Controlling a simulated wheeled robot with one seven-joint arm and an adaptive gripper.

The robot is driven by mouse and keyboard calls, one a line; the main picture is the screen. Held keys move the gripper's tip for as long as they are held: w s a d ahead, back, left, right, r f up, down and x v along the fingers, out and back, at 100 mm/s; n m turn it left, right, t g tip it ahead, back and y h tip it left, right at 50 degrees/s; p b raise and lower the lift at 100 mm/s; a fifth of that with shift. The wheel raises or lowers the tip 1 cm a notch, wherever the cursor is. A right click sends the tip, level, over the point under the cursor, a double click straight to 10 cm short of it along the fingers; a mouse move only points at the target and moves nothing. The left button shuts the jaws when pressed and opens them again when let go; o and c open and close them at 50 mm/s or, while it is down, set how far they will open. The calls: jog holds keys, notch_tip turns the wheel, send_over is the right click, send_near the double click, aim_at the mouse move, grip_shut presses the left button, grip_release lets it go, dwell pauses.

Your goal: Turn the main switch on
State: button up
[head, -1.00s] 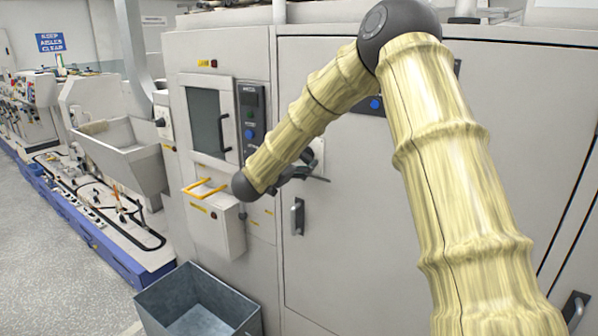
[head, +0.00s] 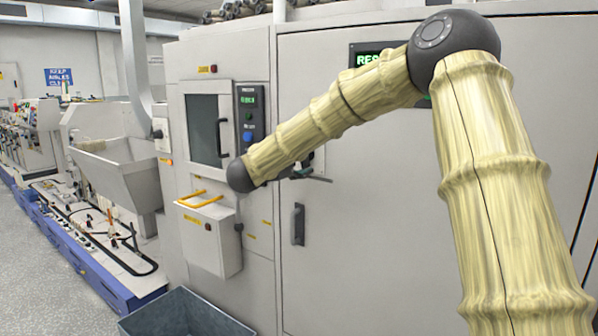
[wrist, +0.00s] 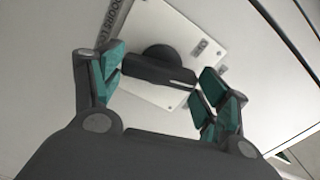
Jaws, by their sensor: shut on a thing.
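The main switch (wrist: 158,70) is a black rotary knob with a bar handle on a white square plate (wrist: 160,20) in the wrist view. In the head view my gripper (head: 312,176) is at the cabinet front, mostly hidden behind my forearm, which also covers most of the switch.
A grey cabinet door (head: 400,220) with a dark handle (head: 298,224) fills the right. A lit green display (head: 368,55) is partly behind my arm. Left are a windowed door (head: 205,125), a button panel (head: 250,118), a box with a yellow handle (head: 212,235) and a grey bin (head: 185,315).

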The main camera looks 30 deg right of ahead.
jog(key=m+b, duration=0.2)
jog(key=b, duration=0.2)
jog(key=shift+f+m, duration=0.2)
jog(key=shift+m, duration=0.2)
jog(key=shift+r+b, duration=0.15)
jog(key=shift+b, duration=0.2)
jog(key=o, duration=1)
jog(key=shift+d, duration=0.1)
jog(key=v, duration=1.2)
